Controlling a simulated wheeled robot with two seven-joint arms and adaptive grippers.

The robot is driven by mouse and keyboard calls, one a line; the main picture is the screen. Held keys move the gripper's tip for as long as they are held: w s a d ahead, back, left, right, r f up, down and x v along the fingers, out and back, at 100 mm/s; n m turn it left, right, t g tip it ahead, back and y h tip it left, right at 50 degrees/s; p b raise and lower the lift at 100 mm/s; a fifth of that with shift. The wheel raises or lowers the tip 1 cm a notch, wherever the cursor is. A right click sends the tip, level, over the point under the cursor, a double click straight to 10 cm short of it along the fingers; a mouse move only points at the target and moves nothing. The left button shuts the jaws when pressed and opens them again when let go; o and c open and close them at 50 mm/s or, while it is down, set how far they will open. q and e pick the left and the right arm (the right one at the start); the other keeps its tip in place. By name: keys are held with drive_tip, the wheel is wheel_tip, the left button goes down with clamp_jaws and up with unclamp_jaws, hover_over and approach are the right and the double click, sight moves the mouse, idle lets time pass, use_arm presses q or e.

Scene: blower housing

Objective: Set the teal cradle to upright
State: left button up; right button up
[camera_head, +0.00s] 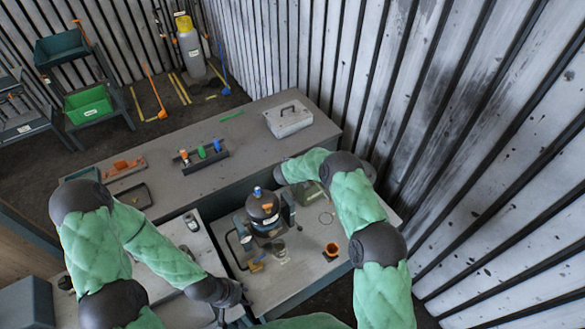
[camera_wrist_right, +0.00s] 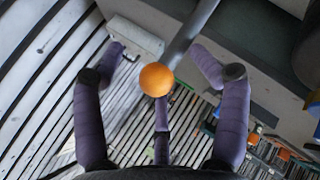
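The teal cradle (camera_head: 288,206) stands on the grey bench and carries a dark round housing (camera_head: 263,207) with a blue cap and a copper-coloured band. The housing looks roughly upright, but the cradle's exact tilt is hard to tell. In the right wrist view, an orange ball knob (camera_wrist_right: 156,79) sits on the end of a grey rod (camera_wrist_right: 190,35). My right gripper (camera_wrist_right: 160,85) is open, its purple fingers spread around the knob with visible gaps.
An orange cup (camera_head: 331,250) and a small glass-like piece (camera_head: 279,252) are on the bench near the housing. A grey case (camera_head: 288,118), a dark rack of coloured tools (camera_head: 205,158) and a tray (camera_head: 134,197) occupy the rear bench. A slatted wall (camera_head: 450,130) borders the right.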

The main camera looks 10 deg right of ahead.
drive_tip(key=shift+w+d+r, duration=0.2)
drive_tip(key=shift+d+r, duration=0.2)
drive_tip(key=shift+r, duration=0.1)
drive_tip(key=shift+s+a+r, duration=0.2)
drive_tip(key=shift+s+r, duration=0.2)
drive_tip(key=f+v, duration=0.1)
drive_tip(key=v, duration=0.9)
drive_tip(key=shift+s+a+r, duration=0.3)
drive_tip(key=shift+s+a, duration=0.2)
drive_tip(key=shift+s, duration=0.05)
drive_tip(key=shift+f, duration=0.1)
